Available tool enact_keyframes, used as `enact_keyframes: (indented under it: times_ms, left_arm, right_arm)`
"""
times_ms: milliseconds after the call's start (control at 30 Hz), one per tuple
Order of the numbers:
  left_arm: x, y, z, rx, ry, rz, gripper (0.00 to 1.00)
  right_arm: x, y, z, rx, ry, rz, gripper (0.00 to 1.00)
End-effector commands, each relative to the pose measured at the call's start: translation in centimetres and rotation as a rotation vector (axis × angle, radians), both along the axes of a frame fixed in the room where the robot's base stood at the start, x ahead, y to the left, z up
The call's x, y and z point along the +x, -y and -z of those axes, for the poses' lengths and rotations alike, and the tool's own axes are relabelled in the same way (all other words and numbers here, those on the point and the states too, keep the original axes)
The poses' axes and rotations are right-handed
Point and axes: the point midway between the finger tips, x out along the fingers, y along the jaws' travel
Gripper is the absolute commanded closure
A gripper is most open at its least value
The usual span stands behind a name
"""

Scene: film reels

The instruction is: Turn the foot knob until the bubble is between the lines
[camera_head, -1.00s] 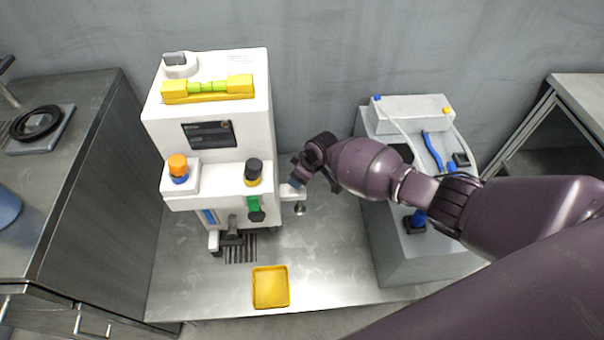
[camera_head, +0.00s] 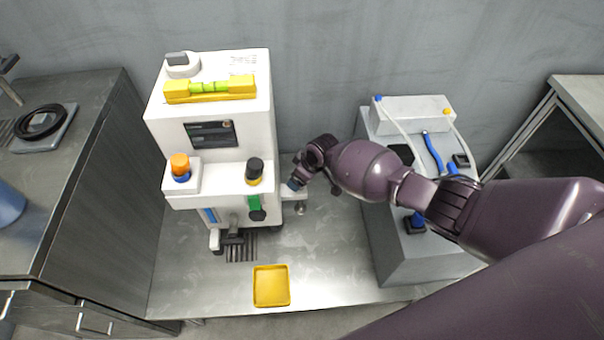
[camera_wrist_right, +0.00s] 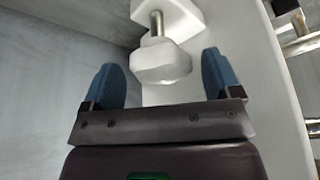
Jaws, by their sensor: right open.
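The yellow spirit level (camera_head: 240,90) with a green vial (camera_head: 209,88) lies on top of the white machine (camera_head: 255,125). The bubble is too small to place against the lines. The foot knob (camera_wrist_right: 162,62) is a pale faceted knob on a metal stem under a white bracket in the right wrist view. My right gripper (camera_wrist_right: 162,78) is open, with one blue fingertip on each side of the knob and visible gaps between. In the head view my right gripper (camera_head: 293,185) is at the machine's lower right corner. My left gripper is not in view.
A yellow tray (camera_head: 271,286) lies on the metal table in front of the machine. A grey unit (camera_head: 395,250) with tubes and a blue handle stands right, beneath my right arm. Orange (camera_head: 179,162) and black (camera_head: 255,168) knobs stick up from the machine's front.

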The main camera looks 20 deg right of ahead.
Motion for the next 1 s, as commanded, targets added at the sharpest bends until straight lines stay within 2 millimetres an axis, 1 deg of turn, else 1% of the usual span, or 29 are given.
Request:
enact_keyframes:
  times_ms: [133, 233, 367, 467, 600, 700, 833, 1000]
  left_arm:
    - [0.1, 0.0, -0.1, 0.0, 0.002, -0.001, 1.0]
    - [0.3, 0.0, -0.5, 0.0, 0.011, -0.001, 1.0]
    - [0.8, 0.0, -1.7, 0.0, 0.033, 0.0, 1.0]
    - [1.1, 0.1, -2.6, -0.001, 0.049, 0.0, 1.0]
    - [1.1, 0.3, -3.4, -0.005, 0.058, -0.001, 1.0]
    - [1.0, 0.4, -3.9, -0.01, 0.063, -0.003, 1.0]
    - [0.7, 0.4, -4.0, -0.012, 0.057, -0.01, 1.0]
    - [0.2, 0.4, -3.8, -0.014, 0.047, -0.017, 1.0]
  right_arm:
    - [0.0, 0.0, -0.2, 0.001, 0.002, -0.001, 0.16]
    - [0.0, 0.1, -0.8, 0.001, 0.005, 0.0, 0.16]
    - [-0.4, 0.5, -2.8, 0.001, 0.011, -0.001, 0.16]
    - [-0.8, 0.9, -4.7, 0.0, 0.014, -0.001, 0.16]
    - [-1.7, 1.5, -7.0, 0.001, 0.013, -0.001, 0.16]
    - [-2.2, 1.9, -8.4, 0.0, 0.01, 0.0, 0.16]
    - [-2.8, 2.3, -9.6, -0.001, 0.007, 0.0, 0.16]
    - [-3.2, 2.5, -10.1, 0.0, 0.002, -0.001, 0.16]
